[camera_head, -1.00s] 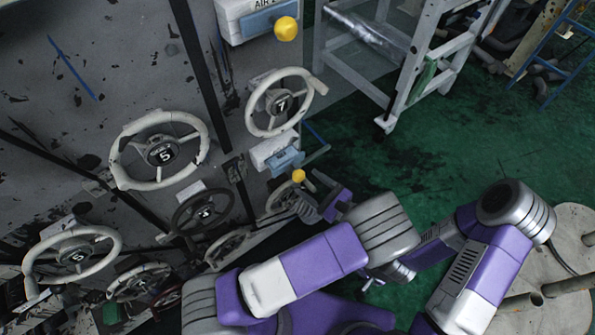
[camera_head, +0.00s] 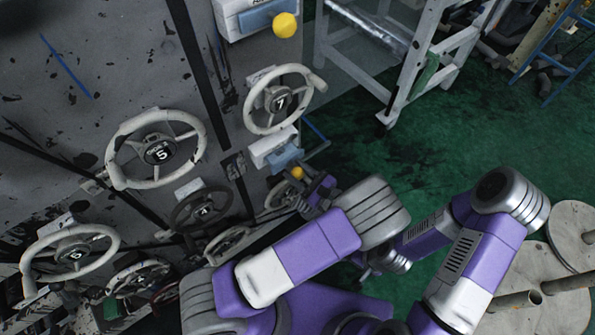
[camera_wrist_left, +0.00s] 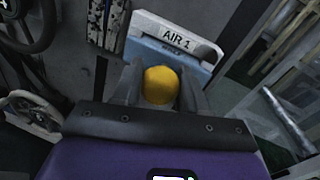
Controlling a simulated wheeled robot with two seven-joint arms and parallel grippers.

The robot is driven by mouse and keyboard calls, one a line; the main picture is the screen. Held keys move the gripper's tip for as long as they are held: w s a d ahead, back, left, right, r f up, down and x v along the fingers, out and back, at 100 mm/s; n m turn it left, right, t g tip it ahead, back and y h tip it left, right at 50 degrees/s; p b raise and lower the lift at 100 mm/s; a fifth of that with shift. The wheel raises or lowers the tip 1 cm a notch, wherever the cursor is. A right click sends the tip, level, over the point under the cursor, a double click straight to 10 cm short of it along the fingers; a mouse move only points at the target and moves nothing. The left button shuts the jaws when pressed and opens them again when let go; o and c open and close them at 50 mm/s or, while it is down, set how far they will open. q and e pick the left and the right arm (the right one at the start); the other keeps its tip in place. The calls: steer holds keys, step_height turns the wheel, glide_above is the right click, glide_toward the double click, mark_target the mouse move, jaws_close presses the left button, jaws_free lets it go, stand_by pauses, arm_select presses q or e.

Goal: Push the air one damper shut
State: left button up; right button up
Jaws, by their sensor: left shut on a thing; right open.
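The air one damper is a pale box labelled AIR 1 (camera_wrist_left: 177,38) with a blue plate (camera_wrist_left: 150,57) and a yellow ball knob (camera_wrist_left: 160,86), seen in the left wrist view. In the head view its box (camera_head: 272,147) and knob (camera_head: 297,172) are on the panel below wheel 7. My left gripper (camera_head: 306,186) is at the knob; in the wrist view its grey fingers stand on either side of the ball, shut on it. The fingers hide part of the plate. My right gripper (camera_head: 366,272) is open and apart from the panel, partly hidden by my left arm.
Wheel 7 (camera_head: 306,90) and a second box with a yellow knob (camera_head: 285,25) are above the damper. Several other handwheels are to the left, including wheel 5 (camera_head: 199,133). A white frame stand (camera_head: 408,84) is at upper right. Green floor (camera_head: 440,150) lies clear between.

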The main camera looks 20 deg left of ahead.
mark_target(290, 163)
arm_select(q)
jaws_close()
steer(key=shift+w+p+x, duration=0.15)
steer(key=shift+x, duration=0.8)
steer(key=shift+w+p+x, duration=0.15)
steer(key=shift+x, duration=0.75)
steer(key=o, duration=0.9)
jaws_free()
steer(key=shift+d, duration=0.2)
steer(key=shift+o, duration=0.2)
steer(key=p+v, duration=0.1)
steer(key=v, duration=0.6)
steer(key=shift+d, duration=0.3)
steer(key=shift+s, duration=0.15)
